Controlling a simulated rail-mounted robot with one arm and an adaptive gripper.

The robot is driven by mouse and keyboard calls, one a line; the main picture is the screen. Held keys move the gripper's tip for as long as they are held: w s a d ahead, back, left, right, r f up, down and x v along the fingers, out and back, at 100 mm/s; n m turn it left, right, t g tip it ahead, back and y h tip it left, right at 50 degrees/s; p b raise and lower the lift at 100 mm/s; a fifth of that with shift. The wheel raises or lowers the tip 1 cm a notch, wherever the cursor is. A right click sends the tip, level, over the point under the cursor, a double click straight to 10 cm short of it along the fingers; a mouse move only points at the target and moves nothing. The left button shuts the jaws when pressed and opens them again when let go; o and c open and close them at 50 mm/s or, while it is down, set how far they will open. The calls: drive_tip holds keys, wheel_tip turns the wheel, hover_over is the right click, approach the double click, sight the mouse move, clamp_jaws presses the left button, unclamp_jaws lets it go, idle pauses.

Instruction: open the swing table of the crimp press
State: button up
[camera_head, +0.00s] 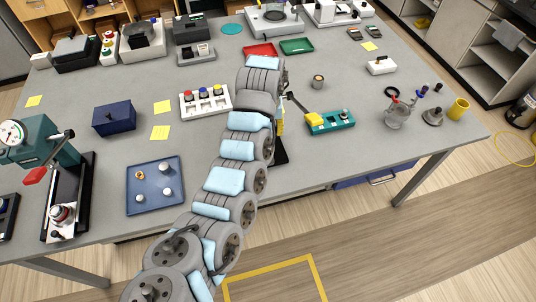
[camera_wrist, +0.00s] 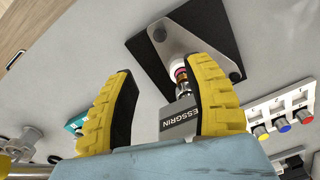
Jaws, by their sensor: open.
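My gripper (camera_wrist: 160,100) is open, with its two yellow-and-black fingers apart in the wrist view. What looks like the crimp press stands below and beyond them, close to the right finger. It has a black base (camera_wrist: 215,40), a grey rounded plate (camera_wrist: 175,40) on the base, and a grey head block (camera_wrist: 180,122) with lettering. A white and pink cylindrical part (camera_wrist: 179,72) shows between plate and block. The right finger hides part of the block.
A white panel with coloured buttons (camera_head: 205,101) stands left of my arm. A teal device with a yellow block (camera_head: 330,121) stands to the right. A teal press with a gauge (camera_head: 40,145) and a blue tray (camera_head: 155,200) are further left. Bare table lies right of centre.

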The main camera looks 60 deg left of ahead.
drive_tip(key=shift+f, duration=7.15)
clamp_jaws()
